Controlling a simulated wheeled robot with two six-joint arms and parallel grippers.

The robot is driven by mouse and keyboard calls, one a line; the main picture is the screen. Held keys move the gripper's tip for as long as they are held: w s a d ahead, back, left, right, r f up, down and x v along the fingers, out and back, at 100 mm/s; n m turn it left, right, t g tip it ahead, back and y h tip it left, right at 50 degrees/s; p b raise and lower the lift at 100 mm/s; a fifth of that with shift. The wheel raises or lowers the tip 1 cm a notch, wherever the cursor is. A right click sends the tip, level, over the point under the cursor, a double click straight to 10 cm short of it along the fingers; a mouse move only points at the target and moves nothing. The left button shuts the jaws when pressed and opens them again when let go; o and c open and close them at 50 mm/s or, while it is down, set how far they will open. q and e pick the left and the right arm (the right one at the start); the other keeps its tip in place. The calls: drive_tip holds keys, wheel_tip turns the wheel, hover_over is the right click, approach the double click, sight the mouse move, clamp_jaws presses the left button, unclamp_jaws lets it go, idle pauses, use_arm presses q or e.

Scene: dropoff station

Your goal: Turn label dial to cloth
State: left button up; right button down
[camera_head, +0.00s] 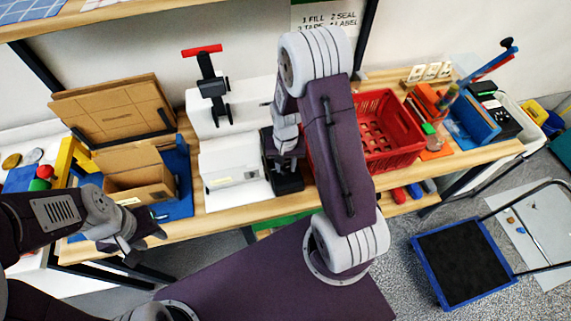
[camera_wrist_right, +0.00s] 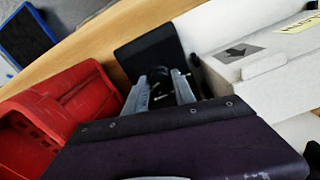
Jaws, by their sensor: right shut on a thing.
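The white machine (camera_head: 228,178) stands on the bench, with a dark unit (camera_head: 290,184) at its right side. My right gripper (camera_head: 285,150) reaches down at this dark unit from above. In the right wrist view its two grey fingers (camera_wrist_right: 165,88) are shut on a small part in front of a black plate (camera_wrist_right: 150,60). This part looks like the label dial, but the fingers mostly hide it, and its setting cannot be read. My left gripper (camera_head: 138,246) hangs in front of the bench edge, below the cardboard box, apart from everything; its opening is unclear.
An open cardboard box (camera_head: 140,187) stands on a blue base at left. A red-handled press (camera_head: 208,85) stands behind the white machine. A red crate (camera_head: 385,125) sits close on the right of my right arm. A blue-rimmed cart (camera_head: 462,265) stands on the floor at right.

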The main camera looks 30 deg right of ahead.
sight(286, 168)
drive_tip(key=shift+m, duration=0.3)
idle(0.4)
drive_tip(key=c, duration=1.1)
unclamp_jaws()
drive_tip(key=shift+o, duration=0.2)
drive_tip(key=shift+r, duration=0.1)
wheel_tip(286, 168, up, 9)
drive_tip(key=shift+s, duration=0.1)
